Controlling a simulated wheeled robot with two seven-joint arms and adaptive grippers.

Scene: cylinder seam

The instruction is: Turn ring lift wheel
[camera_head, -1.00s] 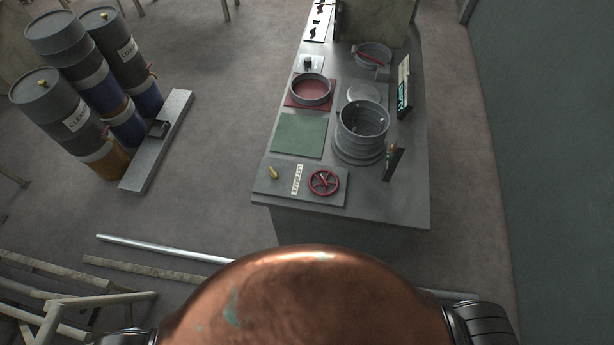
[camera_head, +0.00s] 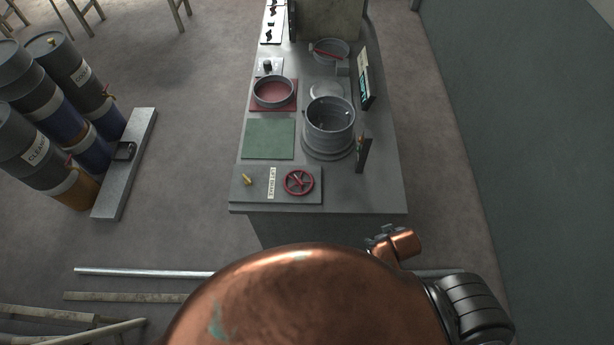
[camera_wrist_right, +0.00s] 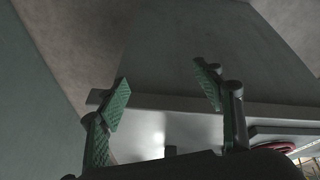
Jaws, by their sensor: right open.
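The red lift wheel (camera_head: 299,182) lies on a grey panel at the near edge of the bench, beside a label plate. A part of the red wheel (camera_wrist_right: 274,148) also shows at the lower right of the right wrist view. My right gripper (camera_wrist_right: 165,88) is open and empty, its two green-padded fingers apart, with the bench edge beyond them. In the head view part of my right arm shows near the bench's front, below and right of the wheel. My left gripper is not in view.
Drums (camera_head: 40,150) stand at left; a wall (camera_head: 520,120) is at right.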

